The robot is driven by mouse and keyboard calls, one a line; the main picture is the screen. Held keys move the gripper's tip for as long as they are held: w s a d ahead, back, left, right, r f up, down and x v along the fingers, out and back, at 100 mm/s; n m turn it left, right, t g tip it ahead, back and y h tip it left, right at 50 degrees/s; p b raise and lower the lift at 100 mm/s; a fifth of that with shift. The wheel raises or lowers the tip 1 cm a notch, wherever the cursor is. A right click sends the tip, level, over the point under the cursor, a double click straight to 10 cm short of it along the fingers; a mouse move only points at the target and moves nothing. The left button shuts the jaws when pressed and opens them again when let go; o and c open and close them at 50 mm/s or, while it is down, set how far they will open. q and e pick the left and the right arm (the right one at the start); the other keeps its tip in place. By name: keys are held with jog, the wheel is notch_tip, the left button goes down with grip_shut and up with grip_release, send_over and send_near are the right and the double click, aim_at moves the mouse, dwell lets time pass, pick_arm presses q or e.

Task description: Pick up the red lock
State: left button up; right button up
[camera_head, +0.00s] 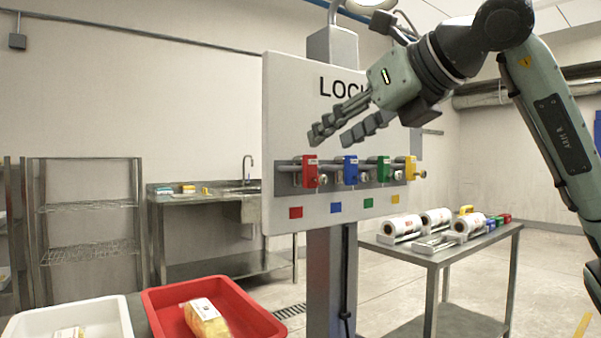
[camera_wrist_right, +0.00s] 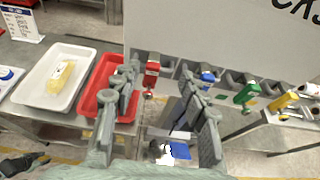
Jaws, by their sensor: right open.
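The red lock (camera_head: 309,172) hangs at the left end of a row on the white lock board (camera_head: 285,100), above a red square mark. In the right wrist view the red lock (camera_wrist_right: 152,72) is near the top, between and beyond the fingers. My right gripper (camera_head: 331,136) is open and empty, just above and in front of the red and blue locks, apart from them. In the wrist view its two fingers (camera_wrist_right: 160,130) are spread wide.
Beside the red lock hang a blue lock (camera_head: 350,170), a green lock (camera_head: 383,169) and a yellow lock (camera_head: 411,168). A red tray (camera_head: 262,318) and a white tray (camera_head: 118,318) stand lower left. A steel table (camera_head: 432,256) with rolls stands right.

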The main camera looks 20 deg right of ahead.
aim_at(309, 162)
jog(key=x, duration=0.4)
jog(key=p+x, duration=0.1)
jog(key=x, duration=0.1)
jog(key=shift+s+a, duration=0.1)
jog(key=shift+a, duration=0.25)
pick_arm(q)
jog(key=f, duration=0.3)
jog(key=shift+s, duration=0.4)
pick_arm(e)
grip_shut()
